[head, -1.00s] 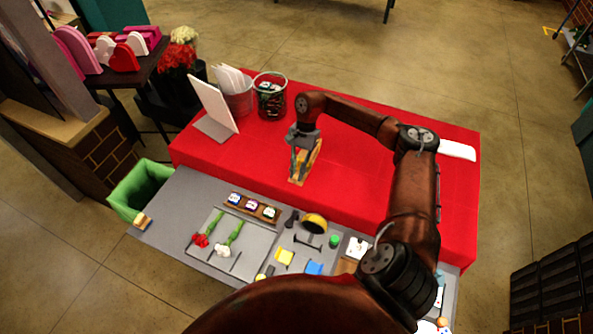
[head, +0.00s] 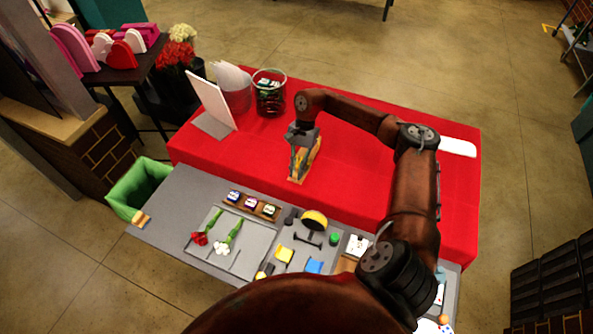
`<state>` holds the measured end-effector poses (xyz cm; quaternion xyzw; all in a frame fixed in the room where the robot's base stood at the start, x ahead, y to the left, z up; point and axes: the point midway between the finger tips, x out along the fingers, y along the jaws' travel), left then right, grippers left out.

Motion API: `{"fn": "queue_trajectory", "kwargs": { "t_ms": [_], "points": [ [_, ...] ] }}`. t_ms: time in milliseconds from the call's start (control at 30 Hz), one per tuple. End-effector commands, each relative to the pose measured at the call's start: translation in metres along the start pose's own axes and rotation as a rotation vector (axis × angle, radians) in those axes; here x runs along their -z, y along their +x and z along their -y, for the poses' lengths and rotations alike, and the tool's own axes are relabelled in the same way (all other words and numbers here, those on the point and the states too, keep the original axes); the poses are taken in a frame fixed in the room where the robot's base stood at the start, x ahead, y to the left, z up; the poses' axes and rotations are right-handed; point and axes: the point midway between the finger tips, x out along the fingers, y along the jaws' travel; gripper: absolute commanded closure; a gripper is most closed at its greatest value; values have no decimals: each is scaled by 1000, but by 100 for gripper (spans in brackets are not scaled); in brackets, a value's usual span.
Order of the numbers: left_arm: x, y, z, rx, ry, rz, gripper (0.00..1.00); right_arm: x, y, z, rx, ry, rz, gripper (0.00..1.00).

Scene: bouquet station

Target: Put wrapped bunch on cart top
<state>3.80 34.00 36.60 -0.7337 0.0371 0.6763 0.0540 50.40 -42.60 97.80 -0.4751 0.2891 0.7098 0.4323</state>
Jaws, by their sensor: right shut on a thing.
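My right gripper (head: 304,150) is at the far end of my arm, over the red-covered table (head: 260,142). It is shut on a small tan and grey thing (head: 303,168), which is low over the cloth or touching it; I cannot tell which, nor what it is. I cannot make out a wrapped bunch. A red flower (head: 199,239) and a white flower (head: 222,248) with green stems lie on a grey tray on the near worktop. I cannot pick out the cart with certainty. My left gripper is not in view.
A white sign (head: 209,100), a container of white papers (head: 233,90) and a dark wire basket (head: 269,92) stand at the table's back left. The grey worktop (head: 163,222) holds several small tools. A green bin (head: 138,189) stands at left. The floor beyond is open.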

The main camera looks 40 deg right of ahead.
Motion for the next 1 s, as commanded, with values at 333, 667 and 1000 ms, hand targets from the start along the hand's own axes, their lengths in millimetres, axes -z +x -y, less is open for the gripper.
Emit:
{"fn": "queue_trajectory", "kwargs": {
  "t_ms": [333,667,1000],
  "points": [
    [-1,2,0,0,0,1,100,-1,0,0,1,-1,0,100],
    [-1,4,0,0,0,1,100,0,1,0,1,-1,0,100],
    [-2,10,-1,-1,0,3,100,1,4,1,1,-1,0,100]
  ]
}}
